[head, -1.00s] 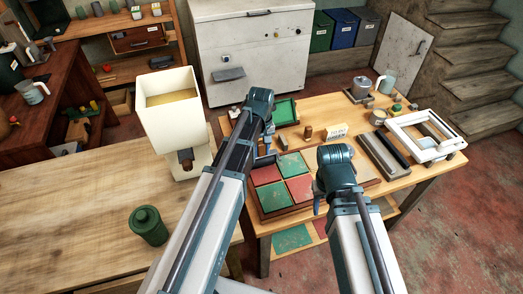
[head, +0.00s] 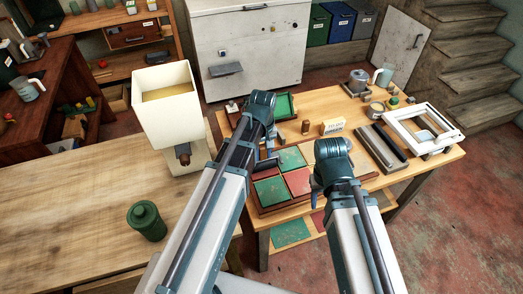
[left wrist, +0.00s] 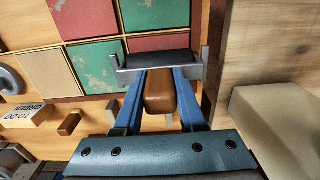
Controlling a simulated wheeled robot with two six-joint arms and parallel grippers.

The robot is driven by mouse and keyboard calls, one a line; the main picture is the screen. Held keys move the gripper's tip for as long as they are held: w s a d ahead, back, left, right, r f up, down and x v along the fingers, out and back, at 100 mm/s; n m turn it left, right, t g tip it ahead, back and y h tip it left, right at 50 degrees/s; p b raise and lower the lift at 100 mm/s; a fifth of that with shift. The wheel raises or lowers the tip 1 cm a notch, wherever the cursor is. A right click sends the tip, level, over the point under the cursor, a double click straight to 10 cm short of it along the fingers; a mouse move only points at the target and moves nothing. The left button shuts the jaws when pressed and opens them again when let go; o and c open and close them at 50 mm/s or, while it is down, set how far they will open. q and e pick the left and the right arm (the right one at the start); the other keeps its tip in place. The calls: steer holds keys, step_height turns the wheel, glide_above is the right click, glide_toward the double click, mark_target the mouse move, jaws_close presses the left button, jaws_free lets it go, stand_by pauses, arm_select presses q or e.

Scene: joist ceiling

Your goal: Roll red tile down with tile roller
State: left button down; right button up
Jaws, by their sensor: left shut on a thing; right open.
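My left gripper (left wrist: 158,82) is shut on the brown handle (left wrist: 159,95) of the tile roller. The roller's dark grey bar (left wrist: 155,62) in its metal frame lies across the edge of a red tile (left wrist: 160,42); I cannot tell whether it touches. In the head view, my left gripper (head: 262,152) is at the far left of the tile board (head: 262,209), and the arm partly covers that red tile. A second red tile (head: 299,181) and two green tiles (head: 291,158) (head: 270,191) fill the neighbouring places. My right gripper (head: 316,188) is open and empty, right of the tiles.
A card sign (head: 333,126), a small brown block (head: 306,127), a green tray (head: 285,105) and a white frame (head: 423,128) are on the table. A green canister (head: 147,221) stands on the left bench.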

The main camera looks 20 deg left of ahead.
arm_select(q)
steer(key=shift+s+d, duration=0.45)
steer(key=shift+s, duration=0.3)
steer(key=shift+w, duration=0.15)
steer(key=shift+w+a+f, duration=0.1)
steer(key=shift+w+a, duration=0.7)
steer(key=shift+w, duration=0.3)
steer(key=shift+w+a, duration=0.45)
steer(key=shift+w, duration=0.2)
steer(key=shift+w+a, duration=0.45)
steer(key=shift+w, duration=0.2)
